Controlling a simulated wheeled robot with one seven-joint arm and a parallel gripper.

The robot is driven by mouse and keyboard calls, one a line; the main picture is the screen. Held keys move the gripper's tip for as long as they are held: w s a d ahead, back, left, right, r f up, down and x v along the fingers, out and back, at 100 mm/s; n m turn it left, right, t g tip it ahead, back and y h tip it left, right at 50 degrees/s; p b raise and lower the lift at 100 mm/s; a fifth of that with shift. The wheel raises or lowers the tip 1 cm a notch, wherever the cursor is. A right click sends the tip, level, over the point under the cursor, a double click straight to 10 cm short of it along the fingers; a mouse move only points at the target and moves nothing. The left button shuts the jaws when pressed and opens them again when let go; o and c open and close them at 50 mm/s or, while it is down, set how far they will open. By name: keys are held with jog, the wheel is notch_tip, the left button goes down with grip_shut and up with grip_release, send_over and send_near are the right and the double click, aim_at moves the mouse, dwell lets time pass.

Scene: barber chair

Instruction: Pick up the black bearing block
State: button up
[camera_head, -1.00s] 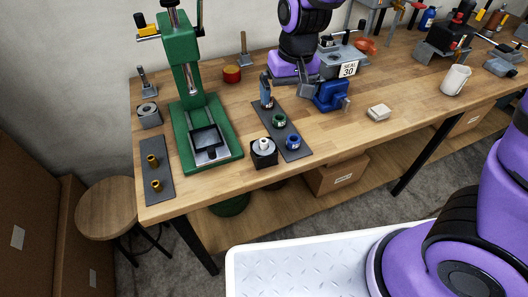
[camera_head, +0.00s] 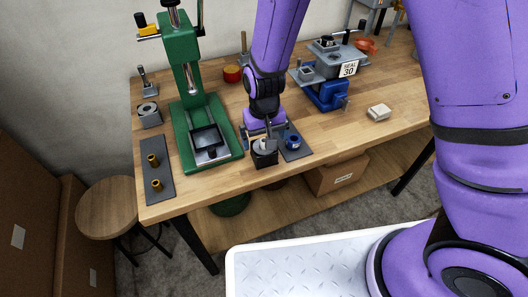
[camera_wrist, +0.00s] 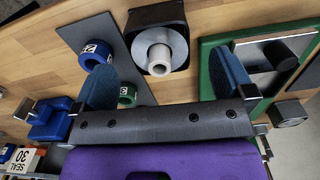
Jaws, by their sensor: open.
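The black bearing block (camera_head: 264,158) stands upright near the bench's front edge, a pale cylindrical piece set in its top. In the wrist view the block (camera_wrist: 143,14) lies ahead of the fingers, its pale centre roughly between their lines. My gripper (camera_head: 266,133) hangs over the block from behind in the head view. In the wrist view my gripper (camera_wrist: 165,62) is open, with a blue finger on each side and nothing held between them. Whether a finger touches the block cannot be told.
A dark mat (camera_head: 300,154) with a blue ring (camera_head: 293,142) lies close on the block's right; a green ring (camera_wrist: 127,95) shows in the wrist view. The green press (camera_head: 222,152) stands on the left. A blue vise (camera_head: 330,96) is at back right.

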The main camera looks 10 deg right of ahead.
aim_at(264, 152)
jog(key=shift+w+f, duration=0.2)
jog(key=shift+f, duration=2.35)
jog(key=c, duration=1.6)
jog(key=shift+w+r, duration=0.1)
jog(key=shift+r, duration=0.1)
